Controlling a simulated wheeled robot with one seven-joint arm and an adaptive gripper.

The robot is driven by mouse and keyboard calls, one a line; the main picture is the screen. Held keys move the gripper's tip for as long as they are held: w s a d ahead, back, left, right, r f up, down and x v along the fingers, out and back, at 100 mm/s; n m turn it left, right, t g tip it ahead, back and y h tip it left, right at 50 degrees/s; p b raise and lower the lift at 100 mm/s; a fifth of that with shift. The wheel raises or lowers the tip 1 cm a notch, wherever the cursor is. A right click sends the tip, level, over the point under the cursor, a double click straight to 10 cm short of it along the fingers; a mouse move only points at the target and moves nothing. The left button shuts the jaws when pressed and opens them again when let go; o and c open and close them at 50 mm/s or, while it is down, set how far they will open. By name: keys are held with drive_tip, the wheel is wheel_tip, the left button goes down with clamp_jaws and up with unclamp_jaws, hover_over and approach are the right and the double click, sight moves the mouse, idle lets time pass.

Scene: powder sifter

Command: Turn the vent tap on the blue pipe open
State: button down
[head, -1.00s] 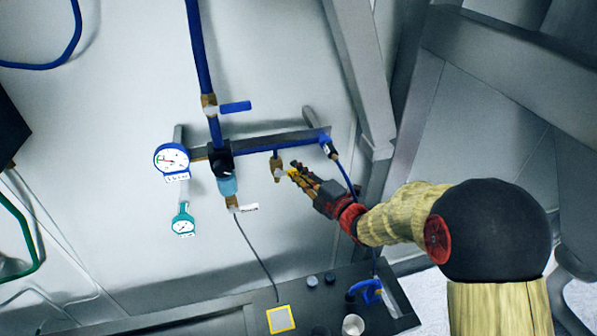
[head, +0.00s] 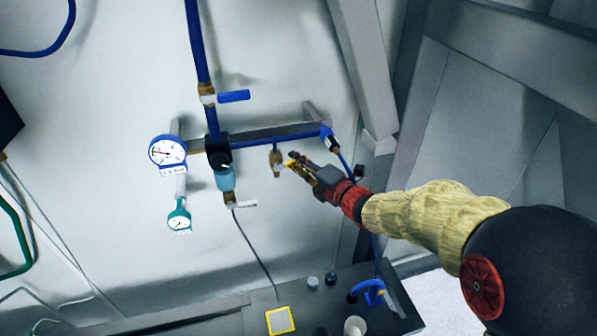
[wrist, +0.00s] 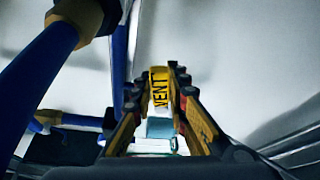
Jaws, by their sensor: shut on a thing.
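The vent tap is a small brass valve (head: 276,160) hanging below the blue pipe (head: 275,139). Its yellow handle (head: 289,165) sticks out to the right of the brass body. In the wrist view the handle's yellow face (wrist: 159,87) with the black word VENT shows between my two fingers. My gripper (head: 297,164) reaches in from the right and is shut on this handle; in the wrist view its fingers (wrist: 158,100) lie on both sides of it. The fingers hide part of the handle in the head view.
A blue-handled valve (head: 233,96) sits on the upright pipe above. A round gauge (head: 168,152), a black regulator knob (head: 218,151) and a green gauge (head: 179,221) are to the left. A dark bench (head: 205,318) with small items lies below. A grey beam (head: 361,65) stands at right.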

sight(288, 162)
drive_tip(key=r+n+h+b, duration=0.1)
drive_tip(key=b, duration=0.1)
drive_tip(key=a+n+h+b, duration=0.1)
drive_tip(key=n+b, duration=0.1)
drive_tip(key=shift+s+r+n+g+b, duration=0.2)
drive_tip(key=shift+r+n+g+b, duration=0.1)
drive_tip(key=shift+r, duration=0.05)
drive_tip(key=shift+s+a+r+n+h+b, duration=0.1)
drive_tip(key=shift+a+r+n+h+b, duration=0.45)
drive_tip(key=shift+n, duration=0.25)
drive_tip(key=shift+s+a+r+n+h+b, duration=0.1)
drive_tip(key=shift+a+r+n+h+b, duration=0.2)
drive_tip(key=shift+n+b, duration=0.4)
drive_tip(key=c, duration=1.8)
unclamp_jaws()
drive_tip(key=shift+o, duration=0.4)
drive_tip(key=v, duration=1.2)
drive_tip(key=shift+r, duration=0.1)
drive_tip(key=shift+c, duration=0.2)
